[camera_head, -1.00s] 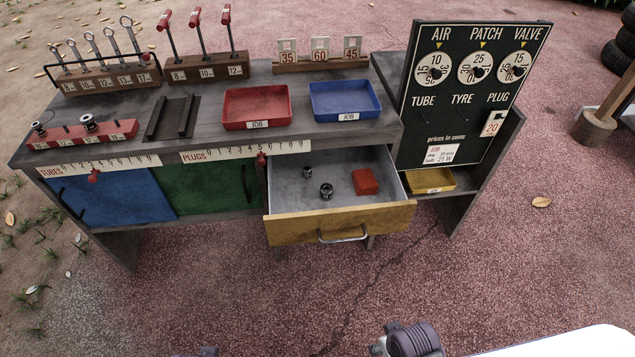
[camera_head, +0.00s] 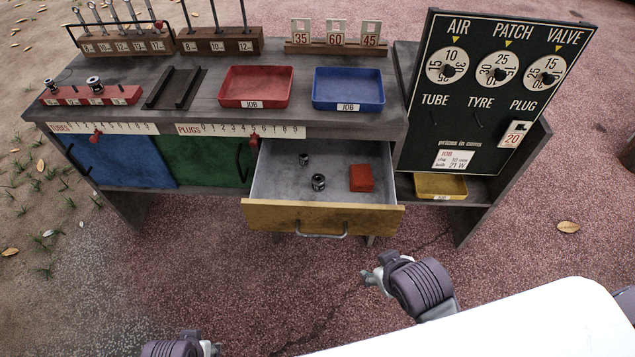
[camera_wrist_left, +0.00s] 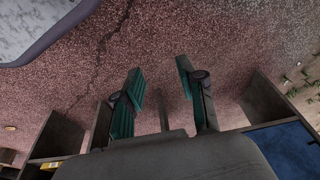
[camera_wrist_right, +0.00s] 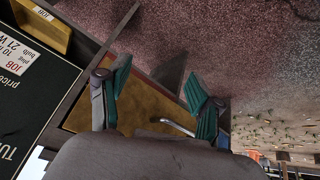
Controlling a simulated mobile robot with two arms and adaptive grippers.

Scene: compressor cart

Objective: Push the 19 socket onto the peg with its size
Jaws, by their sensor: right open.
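Two dark metal sockets lie in the open drawer, a smaller one (camera_head: 303,159) at the back and a larger one (camera_head: 318,182) nearer the front; no size can be read on either. The red peg rail (camera_head: 70,99) sits at the bench's left end with several pegs and small labels. Two sockets sit on it, one at its left end (camera_head: 51,86) and one near its middle (camera_head: 94,84). My right gripper (camera_head: 371,280) is open and empty in front of the drawer; its fingers show in the right wrist view (camera_wrist_right: 158,95). My left gripper (camera_wrist_left: 160,92) is open and empty, low at the bottom edge of the head view.
The yellow-fronted drawer (camera_head: 270,216) is pulled out and also holds a red block (camera_head: 361,178). Red (camera_head: 255,103) and blue (camera_head: 348,105) trays stand on the bench behind it. A black price board (camera_head: 470,130) rises at the right. The ground before the bench is clear.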

